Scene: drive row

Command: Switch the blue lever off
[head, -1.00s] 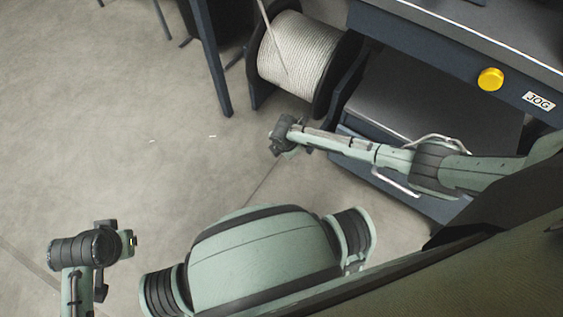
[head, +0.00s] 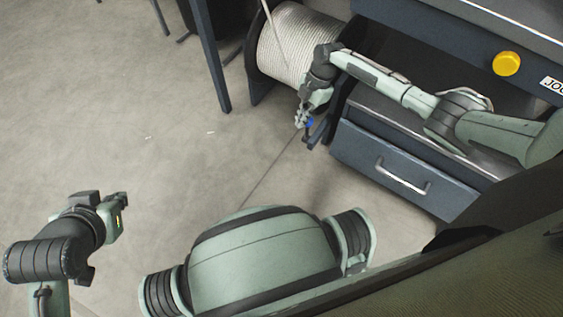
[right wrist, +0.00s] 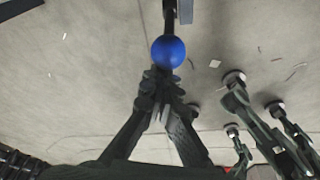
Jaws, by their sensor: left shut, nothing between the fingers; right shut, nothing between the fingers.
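The blue lever shows as a round blue knob (head: 309,124) on a dark stem, close to the front of the bench frame in the head view. In the right wrist view its knob (right wrist: 168,52) is upper centre, with the dark stem running up out of frame. My right gripper (head: 301,120) is shut and empty beside the knob and partly covers it. In the right wrist view the right fingertips (right wrist: 160,76) lie just below the knob; whether they touch it I cannot tell. My left gripper (head: 123,205) is shut and empty at lower left, far from the lever.
A spool of pale rope (head: 290,48) stands behind the right gripper. A blue drawer (head: 385,160) with a metal handle lies below my right forearm. A yellow button (head: 507,64) is on the bench front at right.

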